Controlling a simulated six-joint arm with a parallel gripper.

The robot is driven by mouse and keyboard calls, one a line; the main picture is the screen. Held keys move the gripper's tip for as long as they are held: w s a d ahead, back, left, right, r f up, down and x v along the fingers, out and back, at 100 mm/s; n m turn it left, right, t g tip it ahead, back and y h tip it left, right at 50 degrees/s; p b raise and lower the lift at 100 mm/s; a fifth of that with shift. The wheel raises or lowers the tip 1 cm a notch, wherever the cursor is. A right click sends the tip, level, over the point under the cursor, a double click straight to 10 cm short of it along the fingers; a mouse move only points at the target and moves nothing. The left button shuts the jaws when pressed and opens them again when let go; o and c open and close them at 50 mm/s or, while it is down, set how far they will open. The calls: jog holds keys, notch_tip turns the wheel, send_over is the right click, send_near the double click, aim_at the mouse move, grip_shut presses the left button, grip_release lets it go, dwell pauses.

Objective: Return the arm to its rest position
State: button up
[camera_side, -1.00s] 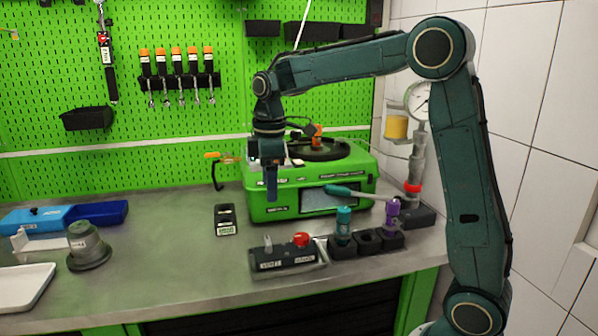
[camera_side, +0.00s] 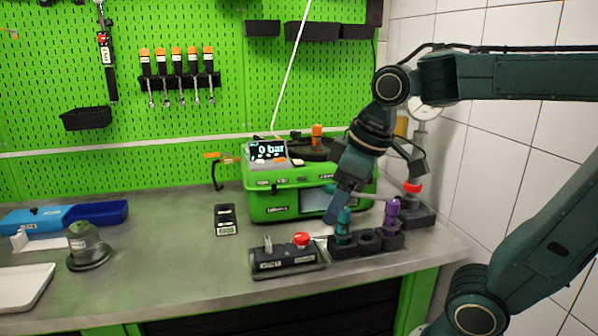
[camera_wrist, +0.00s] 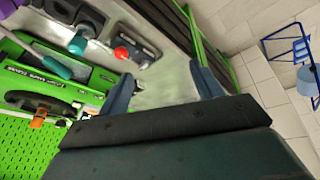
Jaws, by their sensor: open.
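My dark teal arm is bent, with its upper links at the right of the side view. My gripper (camera_side: 337,208) points down and left in front of the green test machine (camera_side: 272,204), near the teal-topped tool in the black holder. Whether it touches that tool cannot be told from the side view. In the wrist view, the two blue fingers of my gripper (camera_wrist: 165,88) stand apart with nothing between them. The display (camera_side: 267,150) on the machine reads 0 bar.
The black holder (camera_side: 367,248) carries a teal tool (camera_side: 343,228) and a purple one (camera_side: 392,212). Beside it sits a black block with a red knob (camera_side: 302,239). A gauge stand (camera_side: 424,140) is near the tiled wall. The bench's middle left is mostly clear.

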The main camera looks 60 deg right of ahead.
jog(key=s+a+f+m+t, duration=0.1)
jog(key=s+f+m, duration=0.1)
jog(key=s, duration=0.4)
jog(key=shift+f, duration=0.45)
dwell(0.6)
